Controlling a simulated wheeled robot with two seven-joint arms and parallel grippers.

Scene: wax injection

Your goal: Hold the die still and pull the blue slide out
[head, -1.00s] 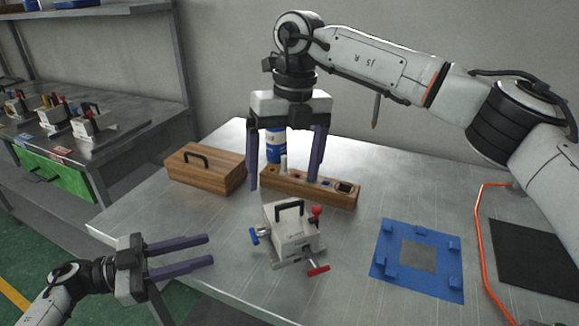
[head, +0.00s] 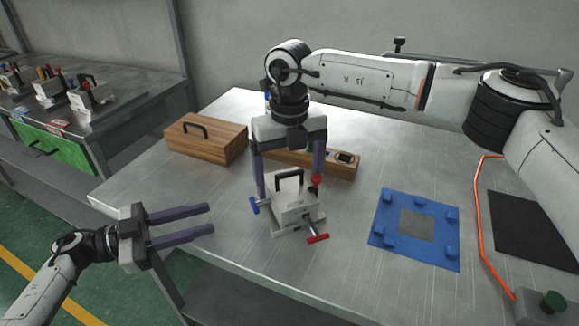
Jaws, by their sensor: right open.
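The die (head: 291,211) is a light grey metal block with a black handle on top, standing upright on the table. The blue slide (head: 257,206) sticks out of its left side. A red-handled slide (head: 317,238) sticks out at the front right and a red knob (head: 316,181) stands at the back right. My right gripper (head: 290,190) is open, pointing down, with its fingers at the far side of the die, one on each side; I cannot tell whether they touch it. My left gripper (head: 212,220) is open and empty, left of the die at the table's front edge.
A wooden box (head: 206,140) with a black handle stands at the back left. A wooden block with holes (head: 340,165) is behind the die. A blue fixture (head: 418,228), an orange cable (head: 477,225) and a black mat (head: 535,240) lie to the right.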

